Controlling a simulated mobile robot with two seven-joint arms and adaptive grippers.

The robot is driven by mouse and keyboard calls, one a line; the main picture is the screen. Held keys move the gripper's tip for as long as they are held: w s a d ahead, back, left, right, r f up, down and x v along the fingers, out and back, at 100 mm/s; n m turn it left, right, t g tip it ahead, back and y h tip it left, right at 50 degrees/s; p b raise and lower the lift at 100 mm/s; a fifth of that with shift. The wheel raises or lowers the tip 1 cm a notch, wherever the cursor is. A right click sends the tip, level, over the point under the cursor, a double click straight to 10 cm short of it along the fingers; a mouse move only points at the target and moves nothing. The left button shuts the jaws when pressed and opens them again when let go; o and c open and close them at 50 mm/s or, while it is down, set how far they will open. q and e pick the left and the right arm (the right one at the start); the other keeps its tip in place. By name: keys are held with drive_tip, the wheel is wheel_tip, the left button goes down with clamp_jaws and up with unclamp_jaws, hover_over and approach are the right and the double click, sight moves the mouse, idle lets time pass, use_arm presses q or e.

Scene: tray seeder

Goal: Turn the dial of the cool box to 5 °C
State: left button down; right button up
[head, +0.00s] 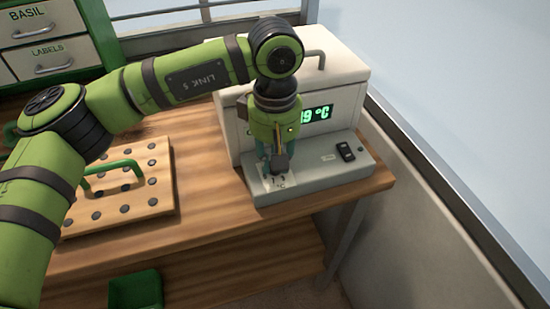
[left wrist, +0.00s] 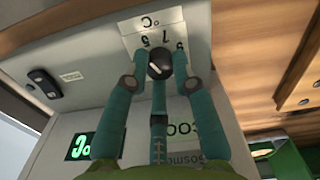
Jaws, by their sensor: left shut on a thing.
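The cool box (head: 330,75) is a pale box with a handle on its lid, and its green display (head: 318,113) reads 19 °C, with its left end close behind my gripper. Its dark round dial (left wrist: 159,64) has a white pointer line and sits on the front ledge. The white scale label (left wrist: 150,24) appears upside down in the left wrist view, with a 5, a 7 and °C; another number is partly hidden by a finger. My left gripper (head: 277,163) points down, its teal fingers on both sides of the dial, shut on it. My right gripper is out of view.
A black rocker switch (head: 346,152) is on the ledge right of the dial. A wooden board (head: 160,204) with dark round spots and a green handle lies left on the table. A green bin (head: 137,291) is below. Drawers (head: 42,50) stand at the back left.

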use_arm(q)
drive_tip(key=c, duration=1)
unclamp_jaws()
drive_tip(key=shift+c, duration=0.2)
drive_tip(key=shift+r, duration=0.25)
wheel_tip(320, 180, up, 12)
drive_tip(key=shift+f, duration=0.25)
